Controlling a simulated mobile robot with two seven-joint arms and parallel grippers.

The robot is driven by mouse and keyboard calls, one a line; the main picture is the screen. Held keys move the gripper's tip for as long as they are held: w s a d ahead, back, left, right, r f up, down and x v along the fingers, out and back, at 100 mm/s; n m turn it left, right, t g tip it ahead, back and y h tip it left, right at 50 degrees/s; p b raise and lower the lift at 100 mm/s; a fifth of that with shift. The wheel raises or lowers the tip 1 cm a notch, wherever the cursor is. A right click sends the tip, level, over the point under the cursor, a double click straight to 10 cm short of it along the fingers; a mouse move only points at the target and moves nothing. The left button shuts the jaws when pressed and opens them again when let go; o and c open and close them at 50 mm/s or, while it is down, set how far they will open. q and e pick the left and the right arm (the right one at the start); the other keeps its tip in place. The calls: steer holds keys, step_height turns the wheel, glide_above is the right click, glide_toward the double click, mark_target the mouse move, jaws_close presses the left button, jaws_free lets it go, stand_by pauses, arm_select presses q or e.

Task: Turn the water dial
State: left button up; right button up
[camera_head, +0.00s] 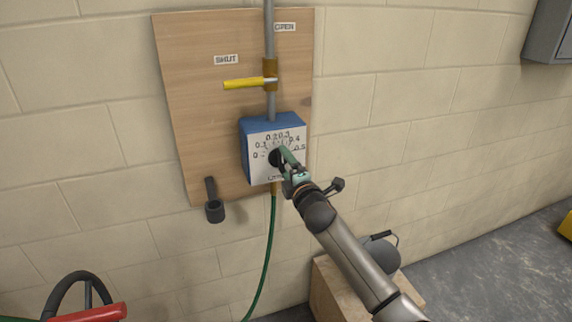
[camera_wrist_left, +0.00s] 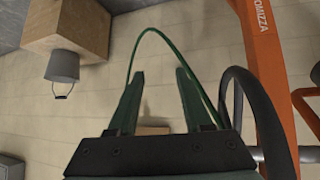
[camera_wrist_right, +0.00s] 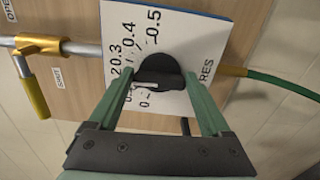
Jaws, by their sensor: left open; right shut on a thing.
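The water dial is a black knob (camera_head: 275,157) on the white numbered face (camera_head: 262,174) of a blue box on a wooden board. The scale runs from 0 to 0.5 in litres. My right gripper (camera_head: 290,165) is at the face, shut on the knob; in the right wrist view the knob (camera_wrist_right: 158,72) sits between the green fingers. The fingers and the knob hide part of the scale, so the pointer's reading is unclear. My left gripper (camera_wrist_left: 160,73) is open and empty in the left wrist view, away from the dial.
A yellow lever (camera_head: 244,84) on the pipe above points left, toward the SHUT label (camera_head: 226,59). A green hose (camera_head: 266,262) hangs below the box. A grey bucket (camera_head: 382,254) stands on a wooden crate (camera_head: 326,285). A black holder (camera_head: 213,210) sits at the board's lower left.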

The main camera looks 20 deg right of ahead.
steer(key=m, duration=0.4)
steer(key=shift+a+f+m, duration=0.1)
steer(key=shift+f+m, duration=0.05)
steer(key=shift+m, duration=0.15)
steer(key=m, duration=0.4)
steer(key=shift+f+m+p, duration=0.15)
steer(key=shift+m+p, duration=0.15)
steer(key=shift+p, duration=0.1)
steer(key=o, duration=1.2)
steer(key=shift+c, duration=0.2)
steer(key=s, duration=1.2)
steer(key=shift+s+d, duration=0.2)
steer(key=shift+s, duration=0.1)
